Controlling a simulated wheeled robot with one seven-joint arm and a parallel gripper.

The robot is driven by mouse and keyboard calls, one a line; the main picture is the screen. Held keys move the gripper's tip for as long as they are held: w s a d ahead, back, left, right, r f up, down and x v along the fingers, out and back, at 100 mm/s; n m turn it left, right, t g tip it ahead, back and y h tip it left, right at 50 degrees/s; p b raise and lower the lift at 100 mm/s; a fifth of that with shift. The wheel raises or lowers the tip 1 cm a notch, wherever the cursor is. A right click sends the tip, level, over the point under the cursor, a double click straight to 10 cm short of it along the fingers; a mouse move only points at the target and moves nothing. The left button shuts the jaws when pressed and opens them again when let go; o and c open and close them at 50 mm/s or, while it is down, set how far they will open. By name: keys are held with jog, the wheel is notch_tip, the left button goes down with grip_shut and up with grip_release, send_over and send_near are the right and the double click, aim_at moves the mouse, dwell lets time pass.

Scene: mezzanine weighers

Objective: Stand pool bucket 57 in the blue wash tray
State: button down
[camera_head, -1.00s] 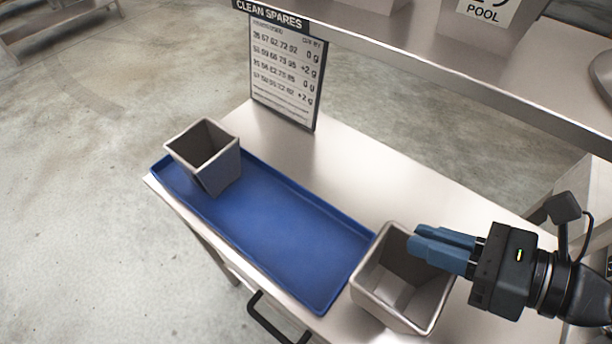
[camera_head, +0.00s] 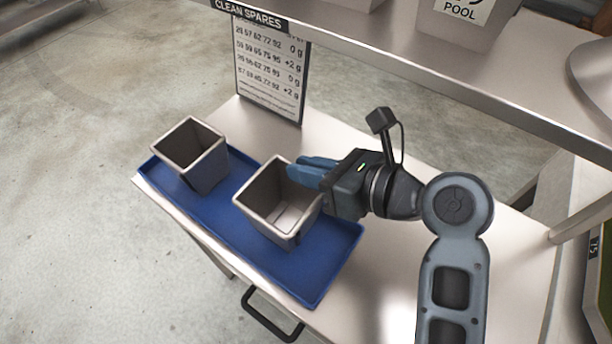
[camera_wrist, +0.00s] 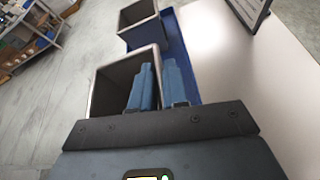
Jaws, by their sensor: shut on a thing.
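My gripper (camera_head: 312,172) is shut on the right-hand wall of a grey square bucket (camera_head: 268,222). The bucket is upright and open at the top, over the middle and right part of the blue wash tray (camera_head: 317,285). I cannot tell whether its base touches the tray. No number shows on it. A second grey bucket (camera_head: 203,172) stands at the tray's left end, apart from the held one. In the wrist view, the held bucket (camera_wrist: 97,92) is at the blue fingers (camera_wrist: 158,85), and the second bucket (camera_wrist: 140,24) is beyond it.
The tray lies on a steel bench (camera_head: 385,262) with bare room to the right. A clean spares board (camera_head: 268,75) stands behind. A raised shelf (camera_head: 420,65) crosses above, bearing a bin labelled POOL (camera_head: 470,22). A black handle (camera_head: 268,315) is at the front edge.

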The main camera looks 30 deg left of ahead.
jog(key=shift+a+f, duration=0.2)
jog(key=shift+a, duration=0.05)
jog(key=shift+f, duration=1.6)
jog(key=c, duration=1.1)
grip_release()
jog(key=shift+c, duration=0.2)
jog(key=v, duration=1.2)
